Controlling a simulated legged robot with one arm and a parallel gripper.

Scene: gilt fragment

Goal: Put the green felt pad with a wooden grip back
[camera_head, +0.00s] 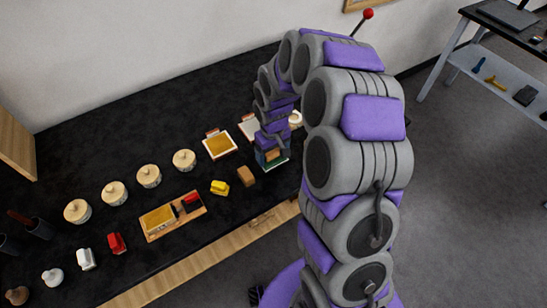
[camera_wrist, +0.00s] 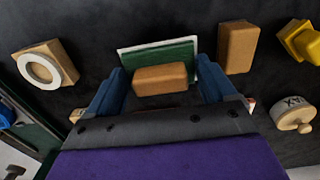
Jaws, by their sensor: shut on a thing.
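The green felt pad (camera_wrist: 178,54) has a pale edge and a block-shaped wooden grip (camera_wrist: 160,79) on top. My gripper (camera_wrist: 163,84) has its two blue fingers at either end of the grip and is shut on it. In the head view the green pad (camera_head: 275,164) shows below my gripper (camera_head: 271,153), at the right part of the black table top. I cannot tell whether the pad touches the table. My fingers and wrist hide part of the pad's near side.
A brown block (camera_head: 246,176) and a yellow block (camera_head: 220,187) lie close left of the pad. A wooden tray (camera_head: 148,229) holds yellow and red pieces. Several round lidded pots (camera_head: 149,176) stand behind. In the wrist view, a white ring on a wooden block (camera_wrist: 40,68) is at left.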

